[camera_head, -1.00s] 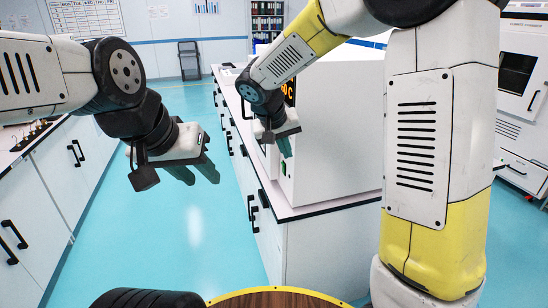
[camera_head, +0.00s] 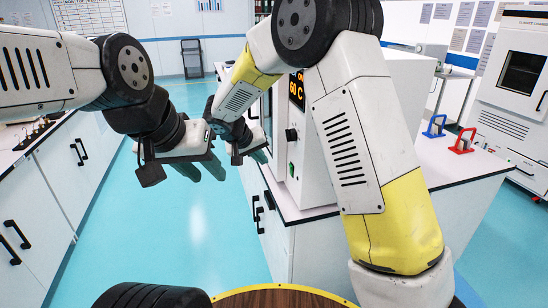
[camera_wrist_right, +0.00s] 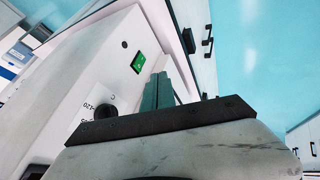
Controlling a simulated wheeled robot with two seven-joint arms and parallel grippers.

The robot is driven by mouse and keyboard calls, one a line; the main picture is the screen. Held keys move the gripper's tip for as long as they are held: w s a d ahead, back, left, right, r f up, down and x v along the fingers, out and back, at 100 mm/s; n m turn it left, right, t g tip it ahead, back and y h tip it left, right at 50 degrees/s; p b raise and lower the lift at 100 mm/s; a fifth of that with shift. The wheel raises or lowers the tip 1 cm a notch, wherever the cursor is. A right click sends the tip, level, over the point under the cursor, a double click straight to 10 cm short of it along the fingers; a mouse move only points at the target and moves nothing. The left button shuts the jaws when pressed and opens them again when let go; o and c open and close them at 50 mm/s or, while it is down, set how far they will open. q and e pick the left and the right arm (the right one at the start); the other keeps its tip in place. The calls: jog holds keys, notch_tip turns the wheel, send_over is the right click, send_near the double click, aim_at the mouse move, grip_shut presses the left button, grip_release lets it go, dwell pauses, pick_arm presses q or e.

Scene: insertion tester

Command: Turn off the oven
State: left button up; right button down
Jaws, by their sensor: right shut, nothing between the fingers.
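The oven (camera_head: 316,150) is a white box on the counter, partly hidden behind my right arm. Its front has a lit orange display (camera_head: 296,91) reading 60 C, a dark knob (camera_head: 291,135) and a green switch (camera_head: 291,169). In the right wrist view, the green switch (camera_wrist_right: 139,62) lies just beyond and left of the fingertips, with the knob (camera_wrist_right: 105,110) lower left. My right gripper (camera_head: 263,156) is shut and empty in front of the oven, apart from the switch in the head view. My left gripper (camera_head: 205,168) hangs open and empty over the aisle.
The oven stands on a white counter (camera_head: 440,160) with dark-handled cabinets below. A climate chamber (camera_head: 520,75) is at far right. Another counter (camera_head: 40,190) lines the left. The floor between is clear.

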aim_at(291, 170)
jog(key=w+d+f, duration=0.6)
jog(key=d, duration=0.1)
jog(key=shift+f, duration=0.25)
jog(key=shift+d+r+y, duration=0.1)
jog(key=shift+d+y, duration=0.2)
jog(key=shift+d, duration=0.05)
jog(key=shift+w, duration=0.1)
